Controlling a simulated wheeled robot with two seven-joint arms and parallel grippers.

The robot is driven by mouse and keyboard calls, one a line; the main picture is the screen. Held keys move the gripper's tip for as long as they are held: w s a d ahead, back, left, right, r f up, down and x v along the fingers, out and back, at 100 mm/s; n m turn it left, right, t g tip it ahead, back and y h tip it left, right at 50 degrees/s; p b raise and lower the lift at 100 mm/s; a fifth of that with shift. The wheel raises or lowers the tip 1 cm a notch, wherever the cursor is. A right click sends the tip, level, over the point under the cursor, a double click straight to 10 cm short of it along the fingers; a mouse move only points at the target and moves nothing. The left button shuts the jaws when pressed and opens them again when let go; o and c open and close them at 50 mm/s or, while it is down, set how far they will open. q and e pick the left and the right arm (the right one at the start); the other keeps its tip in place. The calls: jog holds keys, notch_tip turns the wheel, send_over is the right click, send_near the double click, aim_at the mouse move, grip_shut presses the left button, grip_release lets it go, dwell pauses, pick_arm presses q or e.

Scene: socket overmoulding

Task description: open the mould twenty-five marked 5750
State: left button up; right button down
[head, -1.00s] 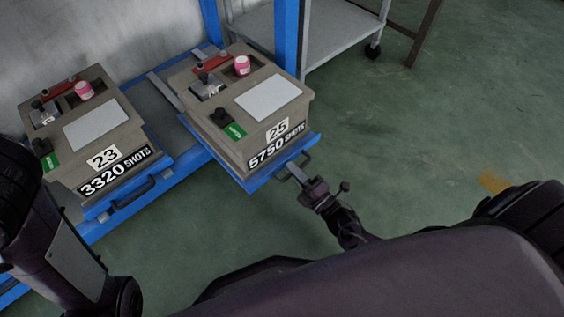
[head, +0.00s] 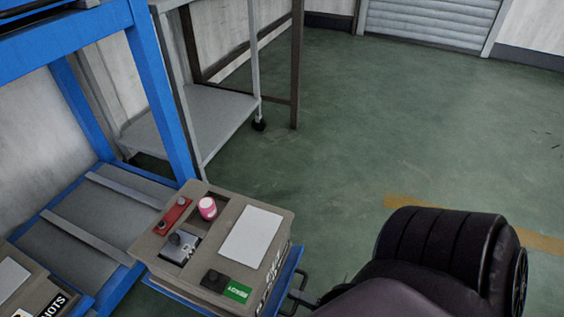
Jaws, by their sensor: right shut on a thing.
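The mould twenty-five (head: 222,204) is a grey-brown block at the bottom centre, with its marked front seen very obliquely and its number not readable now. Its top carries a red bar, a pink-capped piece, a metal fitting, a blank white plate, a black block and a green label. It sits on a blue tray (head: 291,268) with a dark handle (head: 304,277) at the front. My right gripper (head: 302,297) is at this handle, shut on it, and partly hidden by my own body. My left gripper is out of view.
A blue rack (head: 160,100) with bare metal rails stands behind and left. Another mould (head: 25,285) is cut off at the lower left corner. A grey wheeled shelf cart (head: 215,110) stands beyond the rack. The green floor to the right is open.

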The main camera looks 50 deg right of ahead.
jog(key=shift+s+d, duration=0.25)
jog(key=shift+s, duration=0.4)
jog(key=c, duration=1.6)
grip_release()
jog(key=v, duration=0.7)
jog(key=shift+s+d, duration=0.1)
jog(key=shift+s, duration=0.3)
jog(key=shift+s, duration=0.1)
